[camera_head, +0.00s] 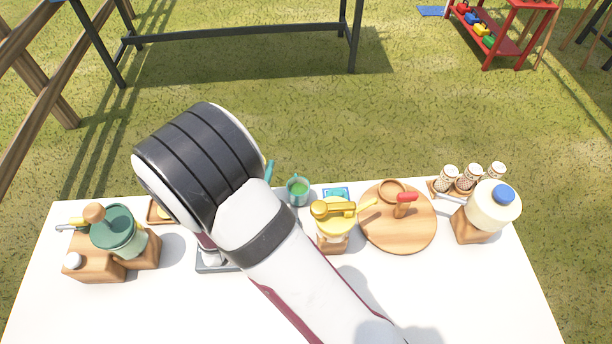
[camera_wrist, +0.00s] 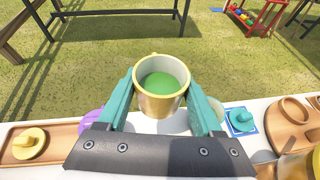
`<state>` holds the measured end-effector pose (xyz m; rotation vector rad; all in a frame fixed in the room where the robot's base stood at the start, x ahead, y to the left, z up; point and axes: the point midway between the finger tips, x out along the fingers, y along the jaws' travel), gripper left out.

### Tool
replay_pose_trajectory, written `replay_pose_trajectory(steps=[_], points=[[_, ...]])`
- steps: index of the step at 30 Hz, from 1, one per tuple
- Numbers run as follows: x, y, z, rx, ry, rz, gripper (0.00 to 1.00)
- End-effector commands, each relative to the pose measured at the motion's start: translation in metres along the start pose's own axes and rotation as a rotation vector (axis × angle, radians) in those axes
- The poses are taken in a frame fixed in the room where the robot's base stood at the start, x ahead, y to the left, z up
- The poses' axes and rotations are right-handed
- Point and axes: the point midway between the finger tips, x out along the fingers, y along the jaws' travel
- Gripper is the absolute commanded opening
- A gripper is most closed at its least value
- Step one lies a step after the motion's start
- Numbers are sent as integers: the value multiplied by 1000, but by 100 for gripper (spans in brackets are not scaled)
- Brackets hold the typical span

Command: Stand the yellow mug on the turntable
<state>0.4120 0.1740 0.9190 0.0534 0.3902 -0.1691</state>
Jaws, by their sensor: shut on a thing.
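In the wrist view the yellow mug (camera_wrist: 162,92) is upright between the two teal fingers of my gripper (camera_wrist: 162,98), with green showing inside it. My gripper is shut on its sides. In the head view my arm hides the yellow mug; only a teal finger (camera_head: 269,172) shows past the arm. The round wooden turntable (camera_head: 410,236) lies on the table to the right of my gripper. It carries a small wooden ring-shaped piece and a red-topped item. Part of the turntable (camera_wrist: 282,133) shows at the right of the wrist view.
A teal cup (camera_head: 298,194) with green inside and a blue coaster (camera_head: 337,190) are between my gripper and turntable. A yellow-lidded jar (camera_head: 332,238) stands by the turntable's left edge. Spice shakers (camera_head: 470,177) and a blue-capped jar (camera_head: 492,208) stand to its right.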

Motion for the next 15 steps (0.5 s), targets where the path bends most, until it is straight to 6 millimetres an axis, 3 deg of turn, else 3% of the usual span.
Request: replay_pose_trajectory(steps=[4, 8, 11, 15], points=[[10, -14, 11, 30, -4, -65, 0], [33, -52, 32, 102, -8, -230, 0], [49, -95, 48, 174, -11, -405, 0], [62, -171, 63, 300, -16, -712, 0]])
